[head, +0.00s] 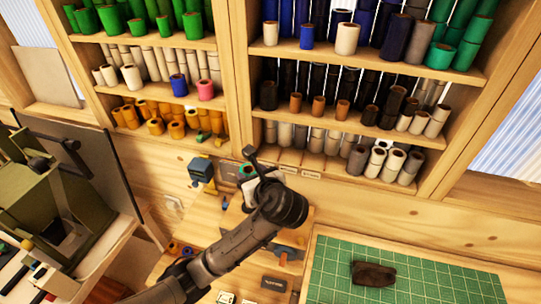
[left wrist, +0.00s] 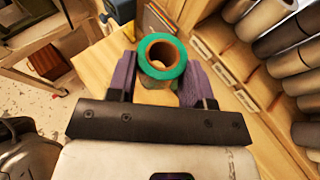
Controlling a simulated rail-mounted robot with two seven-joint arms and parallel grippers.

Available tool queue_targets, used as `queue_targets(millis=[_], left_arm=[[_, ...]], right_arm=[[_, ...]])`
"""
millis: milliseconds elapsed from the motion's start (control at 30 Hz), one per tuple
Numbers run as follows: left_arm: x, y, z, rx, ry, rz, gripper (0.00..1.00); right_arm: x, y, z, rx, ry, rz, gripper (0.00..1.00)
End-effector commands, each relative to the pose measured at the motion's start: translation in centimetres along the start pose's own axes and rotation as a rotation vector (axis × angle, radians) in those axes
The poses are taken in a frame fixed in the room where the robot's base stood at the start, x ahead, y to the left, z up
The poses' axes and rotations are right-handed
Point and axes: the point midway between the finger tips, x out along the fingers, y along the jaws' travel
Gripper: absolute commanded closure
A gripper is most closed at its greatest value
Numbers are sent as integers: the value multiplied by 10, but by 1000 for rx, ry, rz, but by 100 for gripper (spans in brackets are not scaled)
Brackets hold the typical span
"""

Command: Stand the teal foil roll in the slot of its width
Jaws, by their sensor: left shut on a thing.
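The teal foil roll (left wrist: 176,77), a teal ring around a brown core, sits between the two purple fingers of my left gripper (left wrist: 162,60) in the left wrist view. The left gripper is shut on the roll. I cannot make out a slot matched to its width. My right gripper is in neither view.
Wooden shelves (head: 205,142) full of upright rolls stand behind, with small labels (head: 311,174) along the lower edge. A blue-grey device (head: 201,168) is just left of the gripper. A green cutting mat (head: 330,270) with a dark brown item (head: 373,274) lies at the lower right.

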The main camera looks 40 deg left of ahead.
Motion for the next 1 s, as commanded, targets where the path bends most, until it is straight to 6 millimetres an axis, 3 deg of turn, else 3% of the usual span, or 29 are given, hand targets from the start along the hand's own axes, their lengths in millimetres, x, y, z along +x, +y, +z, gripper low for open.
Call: queue_targets(millis=[267, 600, 767, 1000], left_arm=[[48, -48, 21, -4, -8, 9, 81], [99, -107, 45, -3, 1, 5, 81], [116, -125, 51, -2, -1, 3, 81], [124, -125, 32, -2, -2, 2, 81]], right_arm=[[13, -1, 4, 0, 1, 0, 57], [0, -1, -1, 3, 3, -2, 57], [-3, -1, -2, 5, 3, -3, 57], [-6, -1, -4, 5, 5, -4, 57]])
